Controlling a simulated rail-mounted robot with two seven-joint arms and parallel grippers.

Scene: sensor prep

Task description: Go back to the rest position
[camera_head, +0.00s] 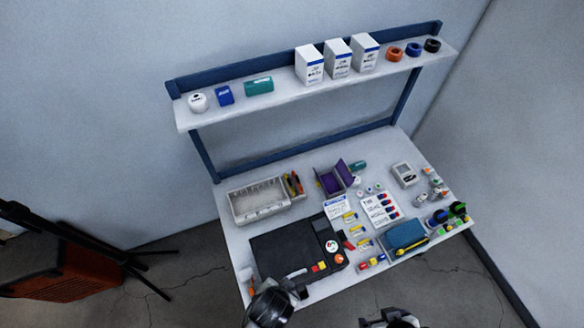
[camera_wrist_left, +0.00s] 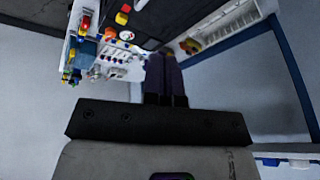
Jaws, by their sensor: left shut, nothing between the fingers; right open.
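The task names no object. My left gripper (camera_wrist_left: 166,75) shows in the left wrist view, its dark fingers side by side and shut with nothing between them. The workbench lies beyond it in that view. My right gripper (camera_head: 392,318) shows at the bottom edge of the head view, in front of the bench, mostly cut off by the frame. It is open and I see nothing held in it. A dark part of my arm overlaps the bench's front left corner in the head view.
The white workbench (camera_head: 231,236) carries a black device (camera_head: 280,252), a white tray (camera_head: 258,203), a purple open holder (camera_head: 335,180), a blue box (camera_head: 405,235) and several small parts. A shelf (camera_head: 285,97) above holds boxes and rolls. An orange-brown object (camera_head: 70,275) stands on the floor at left.

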